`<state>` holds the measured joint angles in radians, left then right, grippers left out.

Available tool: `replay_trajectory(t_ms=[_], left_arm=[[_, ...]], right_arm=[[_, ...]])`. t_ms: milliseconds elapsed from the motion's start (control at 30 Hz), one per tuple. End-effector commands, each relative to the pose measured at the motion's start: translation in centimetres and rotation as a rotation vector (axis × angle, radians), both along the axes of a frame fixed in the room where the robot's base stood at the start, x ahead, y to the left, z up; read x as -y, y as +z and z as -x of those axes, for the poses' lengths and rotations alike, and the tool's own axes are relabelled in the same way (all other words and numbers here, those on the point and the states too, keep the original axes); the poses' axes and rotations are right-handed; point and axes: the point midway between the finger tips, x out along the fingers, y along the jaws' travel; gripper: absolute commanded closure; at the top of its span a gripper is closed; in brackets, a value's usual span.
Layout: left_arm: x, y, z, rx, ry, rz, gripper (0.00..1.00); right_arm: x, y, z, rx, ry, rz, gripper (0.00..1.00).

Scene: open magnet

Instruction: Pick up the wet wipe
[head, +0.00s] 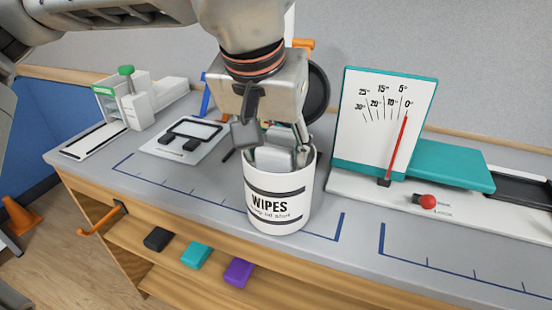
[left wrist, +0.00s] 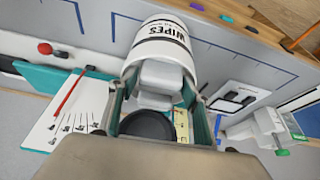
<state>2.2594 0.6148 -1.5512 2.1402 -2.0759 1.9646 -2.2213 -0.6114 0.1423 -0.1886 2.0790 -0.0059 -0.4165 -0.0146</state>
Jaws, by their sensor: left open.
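The white wipes canister (head: 277,202), labelled WIPES, stands upright on the bench. A pale grey, folded-looking piece, which looks like the wet wipe (head: 272,158), shows at its open mouth. In the left wrist view the canister (left wrist: 163,35) is at the top centre, with the pale wipe (left wrist: 160,76) below its rim, between my fingers. My left gripper (head: 272,135) is open, pointing down at the canister mouth, with fingers either side of the wipe. Whether they touch it I cannot tell. The wipe's lower part is hidden inside the canister. My right gripper is out of view.
A dial board (head: 385,118) with a red needle stands right of the canister, beside a teal block (head: 450,165) and red knob (head: 428,201). A white plate with a black frame (head: 185,137) and a green-topped device (head: 130,95) are left. Shelf blocks lie below.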

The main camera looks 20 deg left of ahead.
Motion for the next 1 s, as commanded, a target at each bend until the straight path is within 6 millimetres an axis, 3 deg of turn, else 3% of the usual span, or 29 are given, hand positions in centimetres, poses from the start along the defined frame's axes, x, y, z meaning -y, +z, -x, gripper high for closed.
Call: replay_trajectory(t_ms=[167, 233, 267, 733, 867, 1000], left_arm=[[0.0, 0.2, 0.0, 0.004, 0.000, 0.001, 0.51], [0.0, 0.2, 0.0, 0.004, 0.000, 0.001, 0.70], [0.0, 0.2, 0.0, 0.004, 0.000, 0.001, 0.73], [0.0, 0.8, 0.0, 0.005, 0.000, 0.001, 0.73], [0.0, 2.1, 0.0, 0.007, 0.001, 0.001, 0.73], [0.0, 4.8, 0.0, 0.011, 0.001, 0.002, 0.73]], right_arm=[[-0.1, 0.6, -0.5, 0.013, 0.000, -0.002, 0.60], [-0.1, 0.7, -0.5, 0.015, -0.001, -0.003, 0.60], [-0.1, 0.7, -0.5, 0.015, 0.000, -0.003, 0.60], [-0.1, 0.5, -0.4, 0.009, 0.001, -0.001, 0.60], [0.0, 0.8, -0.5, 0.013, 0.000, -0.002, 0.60], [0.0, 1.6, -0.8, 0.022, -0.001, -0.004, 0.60]])
